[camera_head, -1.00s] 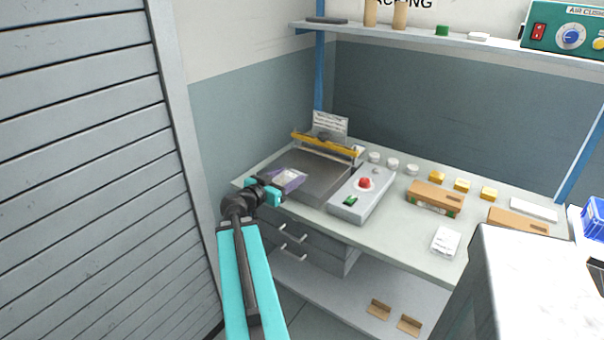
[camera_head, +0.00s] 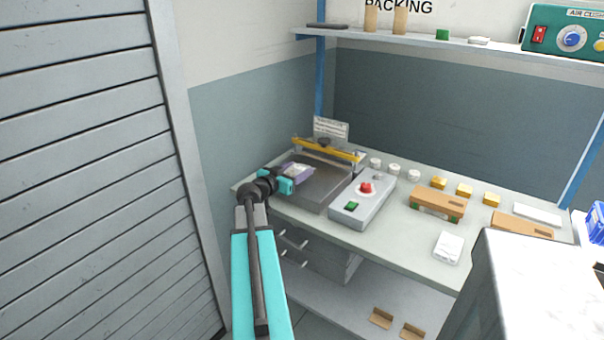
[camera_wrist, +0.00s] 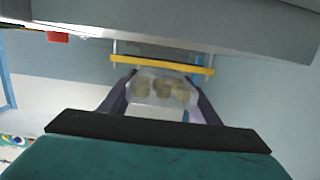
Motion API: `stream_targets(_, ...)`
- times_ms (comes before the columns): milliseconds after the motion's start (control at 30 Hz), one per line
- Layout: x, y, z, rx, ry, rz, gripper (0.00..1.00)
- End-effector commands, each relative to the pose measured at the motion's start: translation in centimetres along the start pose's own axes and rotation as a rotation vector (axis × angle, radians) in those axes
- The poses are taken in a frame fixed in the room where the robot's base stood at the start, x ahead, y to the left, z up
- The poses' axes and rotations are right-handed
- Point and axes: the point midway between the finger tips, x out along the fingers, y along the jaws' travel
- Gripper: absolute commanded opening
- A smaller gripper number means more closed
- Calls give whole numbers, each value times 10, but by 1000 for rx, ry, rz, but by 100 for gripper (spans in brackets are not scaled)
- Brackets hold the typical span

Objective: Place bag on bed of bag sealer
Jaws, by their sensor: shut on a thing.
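The bag (camera_head: 297,171) is a small purple pouch with a clear window. In the wrist view the bag (camera_wrist: 160,88) shows several brownish lumps behind its window. The yellow bar also shows in the wrist view (camera_wrist: 165,63).
A grey control box (camera_head: 362,201) with a red knob and green switch stands right of the bed. A sign (camera_head: 330,127) stands behind the bar. White pots, yellow blocks and a cardboard box (camera_head: 438,203) are further right. A shuttered wall (camera_head: 85,170) is at left.

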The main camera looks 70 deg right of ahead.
Motion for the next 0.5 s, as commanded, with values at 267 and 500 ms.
stream_targets(267,34,-10,-2,0,0,1,28)
stream_targets(500,47,-14,-3,0,0,1,28)
